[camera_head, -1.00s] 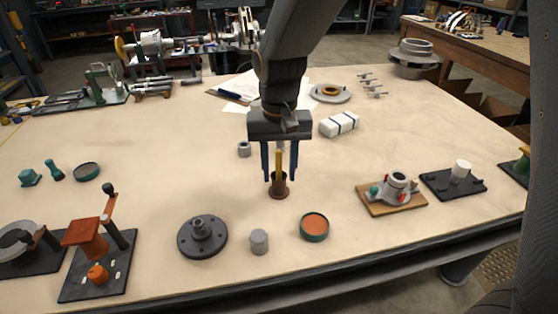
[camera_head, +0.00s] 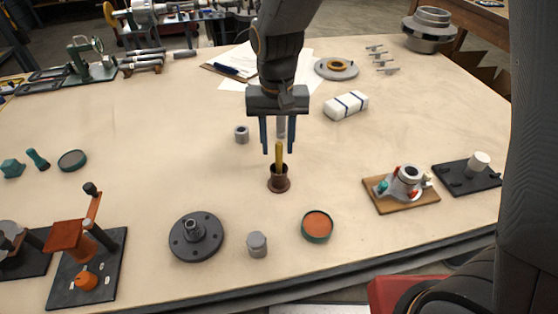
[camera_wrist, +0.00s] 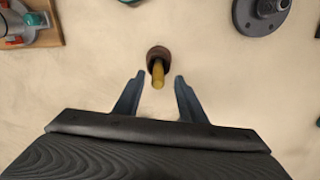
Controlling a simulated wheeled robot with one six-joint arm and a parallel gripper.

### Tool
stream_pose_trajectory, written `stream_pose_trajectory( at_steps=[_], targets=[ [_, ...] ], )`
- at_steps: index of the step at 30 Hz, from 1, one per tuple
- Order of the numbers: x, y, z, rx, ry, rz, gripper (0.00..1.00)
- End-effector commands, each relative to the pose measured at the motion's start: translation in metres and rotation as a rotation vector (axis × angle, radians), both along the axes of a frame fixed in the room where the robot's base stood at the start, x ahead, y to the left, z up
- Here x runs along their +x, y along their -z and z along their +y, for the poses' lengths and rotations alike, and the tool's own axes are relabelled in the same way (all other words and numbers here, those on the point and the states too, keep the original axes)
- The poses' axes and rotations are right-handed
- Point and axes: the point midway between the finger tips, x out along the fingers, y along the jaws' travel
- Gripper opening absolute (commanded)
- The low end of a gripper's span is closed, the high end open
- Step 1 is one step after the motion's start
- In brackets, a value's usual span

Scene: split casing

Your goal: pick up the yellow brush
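The yellow brush (camera_head: 279,157) stands upright in a small brown cup (camera_head: 279,185) near the middle of the table; only its handle shows above the rim. My gripper (camera_head: 278,151) is open, its two blue fingers pointing down near the top of the handle. In the wrist view the brush handle (camera_wrist: 158,76) sticks out of the cup (camera_wrist: 157,54) between and just beyond the fingertips of my gripper (camera_wrist: 158,77). Neither finger touches the handle there.
A grey cylinder (camera_head: 257,244) and an orange-filled round dish (camera_head: 317,226) stand in front of the cup. A dark flanged disc (camera_head: 197,237) lies to the left front. A small grey ring (camera_head: 241,134) and a white strapped block (camera_head: 346,106) are behind.

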Motion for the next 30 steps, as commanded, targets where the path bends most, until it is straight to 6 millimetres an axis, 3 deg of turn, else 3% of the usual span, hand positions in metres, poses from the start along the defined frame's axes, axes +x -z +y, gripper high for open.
stream_pose_trajectory(
  at_steps=[12,21,28,30],
  targets=[
    [-0.002,0.046,-0.004,-0.001,0.000,0.002,0.37],
    [-0.001,0.050,-0.004,0.000,0.000,0.000,0.37],
    [-0.002,0.050,-0.004,0.000,0.000,0.000,0.00],
    [-0.001,0.049,-0.004,0.000,0.000,0.000,0.00]
  ],
)
